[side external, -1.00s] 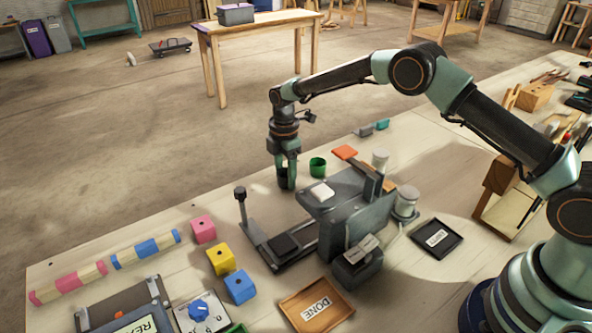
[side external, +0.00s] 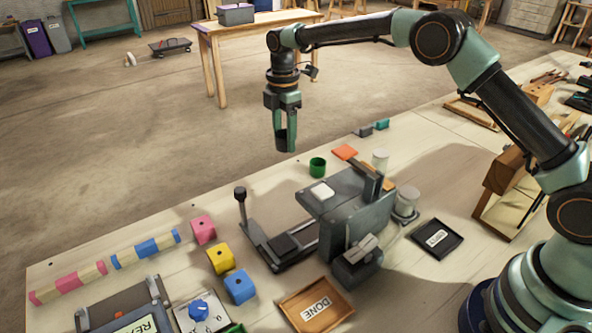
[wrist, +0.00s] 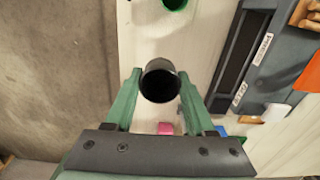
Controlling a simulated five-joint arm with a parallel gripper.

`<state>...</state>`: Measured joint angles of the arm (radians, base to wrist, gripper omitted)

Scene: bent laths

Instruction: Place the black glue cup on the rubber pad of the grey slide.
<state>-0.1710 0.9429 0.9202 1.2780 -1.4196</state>
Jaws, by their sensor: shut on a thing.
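My gripper (side external: 284,144) is shut on the black glue cup (side external: 285,138) and holds it upright, well above the far edge of the bench. In the wrist view the black cup (wrist: 159,84) sits between the two green fingers (wrist: 155,92), its dark mouth toward the camera. The grey slide (side external: 262,240) lies on the bench, below and in front of my gripper, with a dark square rubber pad (side external: 285,244) on it. The pad looks bare.
A grey press-like machine (side external: 350,215) stands beside the slide. A green cup (side external: 318,167) stands behind it. Pink (side external: 203,230), yellow (side external: 221,260) and blue (side external: 239,287) blocks stand left of the slide. A wooden DONE tray (side external: 316,304) lies in front. A black knob post (side external: 241,205) rises at the slide's end.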

